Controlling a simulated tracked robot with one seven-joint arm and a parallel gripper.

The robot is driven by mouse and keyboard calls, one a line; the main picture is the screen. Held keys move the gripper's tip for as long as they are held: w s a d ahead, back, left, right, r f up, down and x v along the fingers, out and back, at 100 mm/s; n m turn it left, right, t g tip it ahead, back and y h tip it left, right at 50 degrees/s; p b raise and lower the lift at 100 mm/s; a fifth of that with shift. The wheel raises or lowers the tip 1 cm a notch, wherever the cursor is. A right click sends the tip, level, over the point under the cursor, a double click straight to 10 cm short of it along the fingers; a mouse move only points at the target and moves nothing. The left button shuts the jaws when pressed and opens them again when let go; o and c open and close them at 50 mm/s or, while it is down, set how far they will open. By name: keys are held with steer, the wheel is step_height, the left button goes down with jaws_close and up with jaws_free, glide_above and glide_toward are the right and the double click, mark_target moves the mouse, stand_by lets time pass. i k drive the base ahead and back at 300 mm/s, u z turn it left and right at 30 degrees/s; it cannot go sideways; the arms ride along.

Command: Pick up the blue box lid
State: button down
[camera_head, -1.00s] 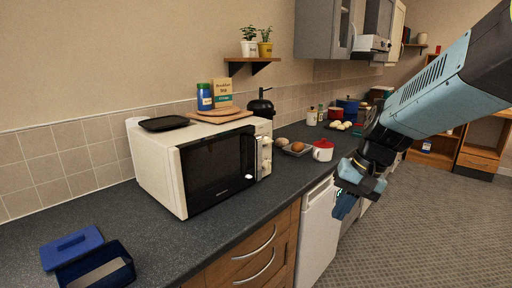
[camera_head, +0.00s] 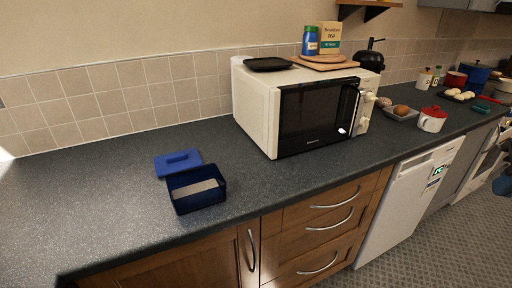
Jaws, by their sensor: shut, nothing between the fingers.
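The blue box lid (camera_head: 178,162) lies flat on the dark worktop, with a raised bar handle on its top. The open blue box (camera_head: 196,190) stands just in front of it and slightly to the right. The box has a pale inside bottom, and nothing is seen in it.
A white microwave (camera_head: 258,108) with a black tray (camera_head: 268,64) on top stands right of the lid. A red-lidded white pot (camera_head: 432,119) and a food tray (camera_head: 401,112) stand farther right. The worktop (camera_head: 85,200) left of the lid is clear.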

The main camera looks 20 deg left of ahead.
mark_target(176, 162)
steer(key=z, duration=1.1)
steer(key=i, duration=0.1)
steer(key=u, duration=2.95)
steer(key=k, duration=0.95)
steer(key=u, duration=0.15)
steer(key=i, duration=0.95)
steer(key=z, duration=0.1)
